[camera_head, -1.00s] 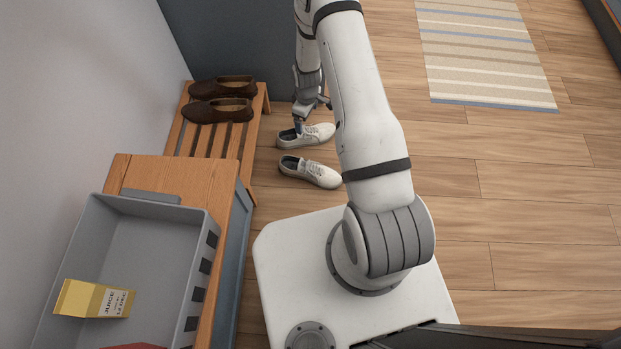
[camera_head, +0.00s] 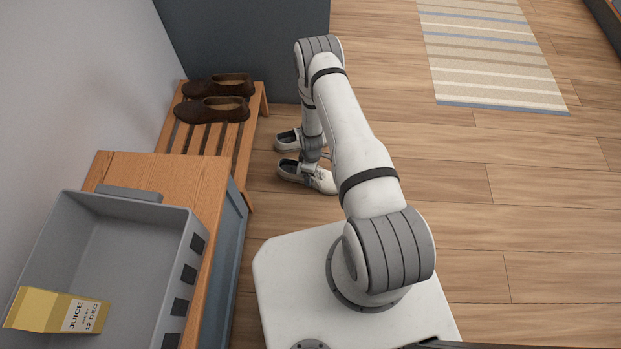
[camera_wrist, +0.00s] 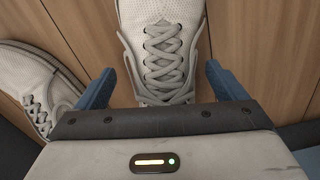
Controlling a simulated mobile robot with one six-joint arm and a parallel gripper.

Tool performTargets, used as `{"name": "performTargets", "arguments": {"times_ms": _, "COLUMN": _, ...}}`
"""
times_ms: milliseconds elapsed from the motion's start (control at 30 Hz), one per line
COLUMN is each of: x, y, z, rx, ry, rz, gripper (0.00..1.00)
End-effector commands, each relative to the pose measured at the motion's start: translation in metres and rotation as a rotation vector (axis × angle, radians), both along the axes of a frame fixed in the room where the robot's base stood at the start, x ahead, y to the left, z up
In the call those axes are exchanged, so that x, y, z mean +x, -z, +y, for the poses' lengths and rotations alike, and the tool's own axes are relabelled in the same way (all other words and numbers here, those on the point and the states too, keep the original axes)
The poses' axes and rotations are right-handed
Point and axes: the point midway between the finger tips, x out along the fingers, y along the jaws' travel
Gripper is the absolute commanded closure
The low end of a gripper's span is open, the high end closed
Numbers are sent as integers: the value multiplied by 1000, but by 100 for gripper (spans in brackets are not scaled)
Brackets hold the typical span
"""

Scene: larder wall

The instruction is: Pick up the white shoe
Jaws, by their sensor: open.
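Two white shoes stand on the floor beside the slatted bench. The nearer white shoe (camera_head: 292,171) is partly hidden by my gripper in the head view. In the wrist view this white shoe (camera_wrist: 160,38), with grey laces, lies between my gripper's two blue fingers. My gripper (camera_wrist: 164,84) is open, with one finger on each side of the shoe. Whether the fingers touch it, I cannot tell. The farther white shoe (camera_head: 285,140) is partly behind my arm; it also shows at the left in the wrist view (camera_wrist: 25,75).
A slatted wooden bench (camera_head: 196,138) holds a pair of brown shoes (camera_head: 213,108). A wooden-topped cabinet (camera_head: 185,180) carries a grey crate (camera_head: 130,240) with a yellow juice carton (camera_head: 55,311). A striped rug (camera_head: 492,55) lies far right; the floor between is clear.

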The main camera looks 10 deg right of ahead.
Motion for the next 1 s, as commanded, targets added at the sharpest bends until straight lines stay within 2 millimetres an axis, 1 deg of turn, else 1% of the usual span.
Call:
{"name": "performTargets", "arguments": {"times_ms": 33, "x": -1, "y": 13, "z": 0, "rx": 0, "ry": 0, "rz": 2, "gripper": 9}}
{"name": "performTargets", "arguments": {"times_ms": 100, "x": -1, "y": 20, "z": 0, "rx": 0, "ry": 0, "rz": 1, "gripper": 9}}
{"name": "performTargets", "arguments": {"times_ms": 367, "x": 0, "y": 20, "z": 0, "rx": 0, "ry": 1, "rz": 0, "gripper": 10}}
{"name": "performTargets", "arguments": {"times_ms": 1000, "x": 0, "y": 20, "z": -1, "rx": 0, "ry": 2, "rz": 0, "gripper": 62}}
